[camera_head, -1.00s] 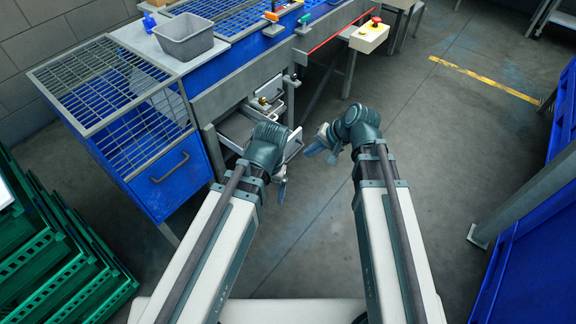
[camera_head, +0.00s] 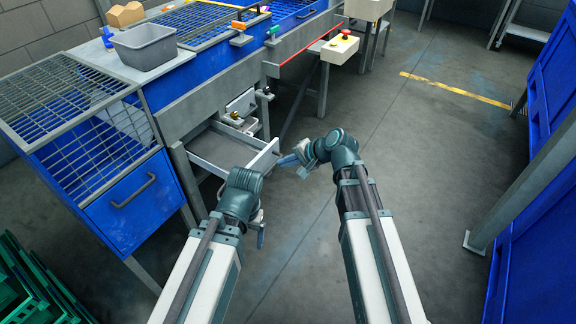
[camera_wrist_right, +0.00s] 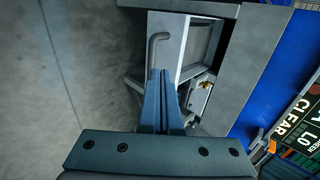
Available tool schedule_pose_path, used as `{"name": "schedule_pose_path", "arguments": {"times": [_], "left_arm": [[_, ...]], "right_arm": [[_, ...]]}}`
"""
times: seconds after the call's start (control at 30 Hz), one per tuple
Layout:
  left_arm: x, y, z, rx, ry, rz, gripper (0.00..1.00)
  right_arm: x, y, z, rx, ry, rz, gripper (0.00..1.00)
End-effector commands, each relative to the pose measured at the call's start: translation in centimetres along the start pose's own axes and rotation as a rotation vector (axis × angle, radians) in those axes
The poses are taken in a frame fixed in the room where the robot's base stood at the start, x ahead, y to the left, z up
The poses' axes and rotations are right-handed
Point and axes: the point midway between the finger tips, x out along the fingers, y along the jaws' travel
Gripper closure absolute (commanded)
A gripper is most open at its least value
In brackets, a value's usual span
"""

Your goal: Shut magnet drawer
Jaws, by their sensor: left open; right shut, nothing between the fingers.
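The magnet drawer (camera_head: 222,148) is a grey, shallow drawer pulled out below the blue workbench. Its front panel (camera_head: 265,158) faces my right arm. The right wrist view shows the drawer's front panel (camera_wrist_right: 166,30) with a bent grey handle (camera_wrist_right: 153,50). My right gripper (camera_head: 284,161) is shut and empty, with its fingertips close to the drawer front. Its closed blue fingers (camera_wrist_right: 164,85) point at the panel near the handle; I cannot tell whether they touch. My left gripper (camera_head: 261,234) is open and empty, in front of and below the drawer.
A blue bin with a grid top (camera_head: 125,195) stands left of the drawer. A grey tub (camera_head: 158,46) sits on the bench. A box with a red button (camera_head: 340,47) is at the bench's right end. Green crates (camera_head: 30,290) are lower left.

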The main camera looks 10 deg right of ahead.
Motion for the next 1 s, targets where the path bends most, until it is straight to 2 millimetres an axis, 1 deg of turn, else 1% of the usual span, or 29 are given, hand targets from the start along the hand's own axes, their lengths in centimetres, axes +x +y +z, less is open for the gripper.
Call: {"name": "schedule_pose_path", "arguments": {"times": [0.03, 0.2, 0.27, 0.33, 0.5, 0.7, 1.0], "left_arm": [[1.6, 0.1, -0.1, 0.0, 0.0, 0.0, 0.13], [3.8, 0.4, -0.2, 0.0, 0.0, 0.0, 0.13], [4.5, 0.4, -0.3, 0.0, 0.0, 0.0, 0.13], [3.8, 0.3, -0.2, 0.0, 0.0, 0.0, 0.13], [3.7, 0.3, -0.2, 0.0, 0.0, 0.0, 0.13], [3.7, 0.3, -0.2, 0.0, 0.0, 0.0, 0.13], [3.7, 0.3, -0.2, 0.0, 0.0, 0.0, 0.13]], "right_arm": [[1.9, 0.5, -0.1, -0.002, -0.002, 0.0, 1.0], [5.2, 0.4, -0.1, -0.002, -0.001, 0.0, 1.0], [6.2, 0.4, -0.1, -0.002, -0.002, 0.0, 1.0], [6.6, -0.9, -0.1, -0.003, -0.002, 0.001, 1.0], [7.9, -2.2, -0.1, -0.001, -0.001, 0.0, 1.0], [8.4, -2.7, 0.0, 0.0, -0.001, 0.001, 1.0], [8.4, -2.7, 0.0, 0.0, 0.0, 0.0, 1.0]]}}
